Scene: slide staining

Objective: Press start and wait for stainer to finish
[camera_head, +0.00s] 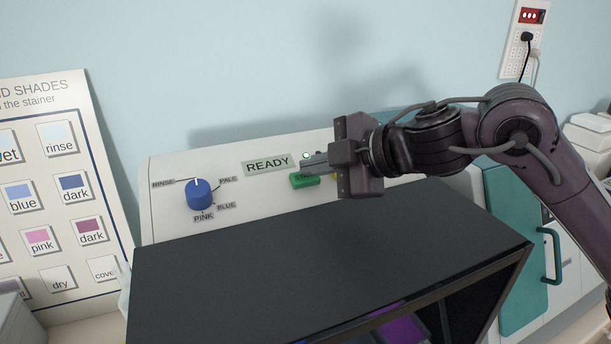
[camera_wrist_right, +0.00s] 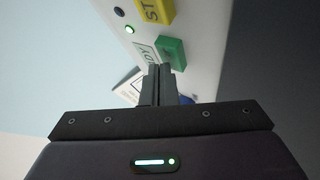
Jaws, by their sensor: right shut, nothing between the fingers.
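The stainer (camera_head: 165,220) is a white machine with a black hood (camera_head: 320,250). Its display reads READY (camera_head: 268,164). A green button (camera_head: 305,181) sits right of the display; it also shows in the right wrist view (camera_wrist_right: 171,54). A yellow button (camera_wrist_right: 157,10) is beside it, mostly hidden behind my gripper in the head view. A small green light (camera_wrist_right: 129,30) is lit near the buttons. The blue dial (camera_head: 200,194) points to RINSE. My right gripper (camera_head: 306,164) is shut and empty, its fingertips close to the green button; contact cannot be told. My left gripper is not in view.
A chart of stain shades (camera_head: 55,180) stands at the left. A wall outlet with plugs (camera_head: 522,45) is at the upper right. A teal door with a handle (camera_head: 550,256) is at the right. Something purple (camera_head: 402,331) shows beneath the hood.

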